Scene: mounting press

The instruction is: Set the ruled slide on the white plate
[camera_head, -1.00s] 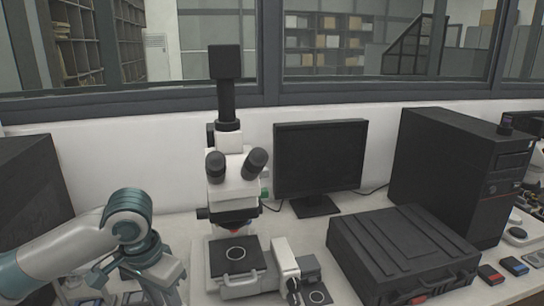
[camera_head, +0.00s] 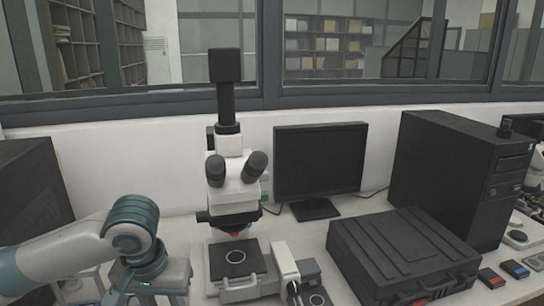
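My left arm comes in from the left, and my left gripper (camera_head: 150,284) is at the bottom left, pointing down in front of the microscope's left side. Its fingertips are cut off by the lower edge, so I cannot tell whether it is open or holds anything. My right gripper is not in view. I cannot make out the ruled slide or the white plate for certain. A white microscope (camera_head: 233,180) stands in the middle.
A monitor (camera_head: 318,165) stands behind, right of the microscope. A black case (camera_head: 400,250) and a black computer tower (camera_head: 455,170) fill the right side. A small white-and-grey device (camera_head: 286,266) sits beside the stage. Small red and blue items (camera_head: 514,269) lie far right.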

